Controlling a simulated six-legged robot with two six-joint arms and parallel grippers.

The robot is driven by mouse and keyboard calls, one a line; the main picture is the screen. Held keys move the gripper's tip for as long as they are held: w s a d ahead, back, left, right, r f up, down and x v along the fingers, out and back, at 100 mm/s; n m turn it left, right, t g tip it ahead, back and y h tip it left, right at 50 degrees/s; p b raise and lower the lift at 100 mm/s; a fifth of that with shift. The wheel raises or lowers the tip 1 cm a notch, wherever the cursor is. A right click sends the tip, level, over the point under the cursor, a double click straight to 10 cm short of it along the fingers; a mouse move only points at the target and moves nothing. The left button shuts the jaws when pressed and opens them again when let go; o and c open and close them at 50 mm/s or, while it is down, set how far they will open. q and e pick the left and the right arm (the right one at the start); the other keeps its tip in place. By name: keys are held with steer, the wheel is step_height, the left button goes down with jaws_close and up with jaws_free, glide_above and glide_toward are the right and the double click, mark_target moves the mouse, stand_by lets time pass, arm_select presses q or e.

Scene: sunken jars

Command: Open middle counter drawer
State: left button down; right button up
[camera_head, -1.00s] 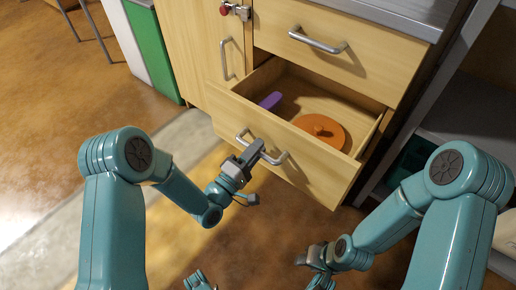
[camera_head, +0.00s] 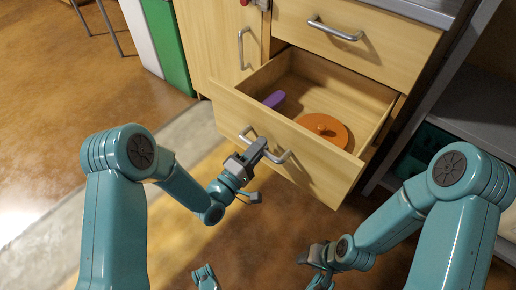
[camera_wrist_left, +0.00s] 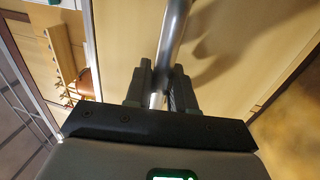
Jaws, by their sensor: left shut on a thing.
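The middle counter drawer (camera_head: 235,103) is of pale wood and stands pulled out, open at the top. Inside it lie an orange round lid (camera_head: 325,130) with a knob and a purple object (camera_head: 274,99). Its metal bar handle (camera_head: 279,159) is on the front face. My left gripper (camera_head: 257,150) is at the left part of this handle. In the left wrist view its fingers (camera_wrist_left: 160,88) are shut around the metal bar (camera_wrist_left: 173,45). My right gripper (camera_head: 312,256) is low in the view, away from the drawer; its fingers are too unclear to read.
The upper drawer (camera_head: 385,50) is shut above, with its own handle (camera_head: 336,29). A cabinet door (camera_head: 215,45) is at the left, and an open grey shelf (camera_head: 470,110) is at the right.

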arm_select(q)
steer(key=c, duration=1.1)
jaws_free()
steer(key=p+v, duration=0.2)
steer(key=v, duration=1.4)
steer(key=shift+s, duration=0.1)
steer(key=shift+f, duration=0.1)
